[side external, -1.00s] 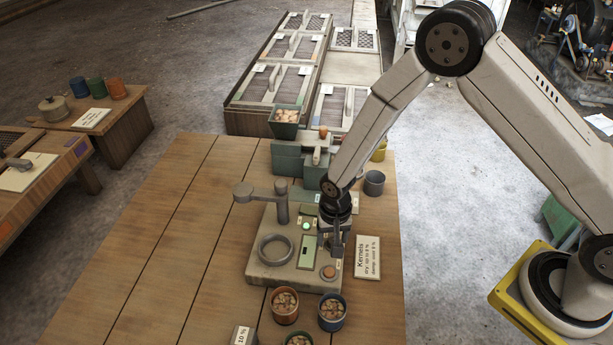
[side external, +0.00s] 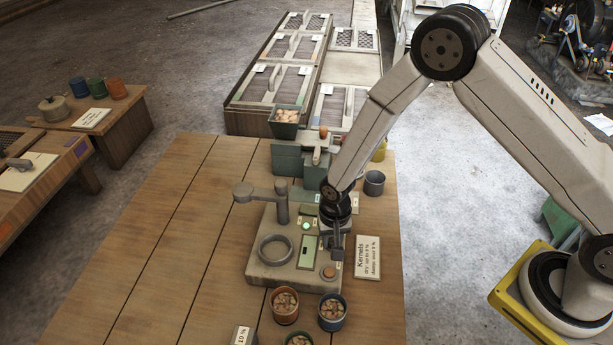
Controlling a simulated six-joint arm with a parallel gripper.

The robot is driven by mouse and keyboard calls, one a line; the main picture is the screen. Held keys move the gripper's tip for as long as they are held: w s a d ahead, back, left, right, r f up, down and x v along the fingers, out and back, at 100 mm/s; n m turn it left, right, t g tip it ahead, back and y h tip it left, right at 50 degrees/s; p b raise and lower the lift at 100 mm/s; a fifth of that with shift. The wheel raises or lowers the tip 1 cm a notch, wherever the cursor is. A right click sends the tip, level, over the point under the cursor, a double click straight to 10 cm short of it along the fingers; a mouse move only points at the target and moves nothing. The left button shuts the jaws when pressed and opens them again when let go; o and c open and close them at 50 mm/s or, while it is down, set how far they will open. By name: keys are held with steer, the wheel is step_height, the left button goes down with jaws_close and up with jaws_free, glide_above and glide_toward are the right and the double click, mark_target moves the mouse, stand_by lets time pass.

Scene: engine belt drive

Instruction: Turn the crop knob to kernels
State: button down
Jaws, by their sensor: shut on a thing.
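The tester (side external: 265,262) is a beige-grey box on the wooden table, with a ring, a post with a side arm, a small green display (side external: 306,252), a lit green button (side external: 306,225) and a reddish round button (side external: 329,272). My gripper (side external: 336,246) points down over the right side of the tester, at the spot right of the display. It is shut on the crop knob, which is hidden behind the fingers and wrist. Which mark the knob points to cannot be seen.
A Kernels card (side external: 367,257) lies right of the tester. An orange cup (side external: 285,305) and a blue cup (side external: 332,312), both filled, stand in front. The table's left side is clear.

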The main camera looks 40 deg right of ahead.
mark_target(333, 240)
steer(key=shift+n, duration=0.3)
steer(key=n, duration=0.5)
steer(key=shift+n, duration=0.3)
steer(key=n, duration=0.5)
steer(key=shift+n, duration=0.3)
steer(key=shift+c, duration=2.1)
jaws_free()
steer(key=shift+r, duration=0.1)
steer(key=shift+r, duration=3.8)
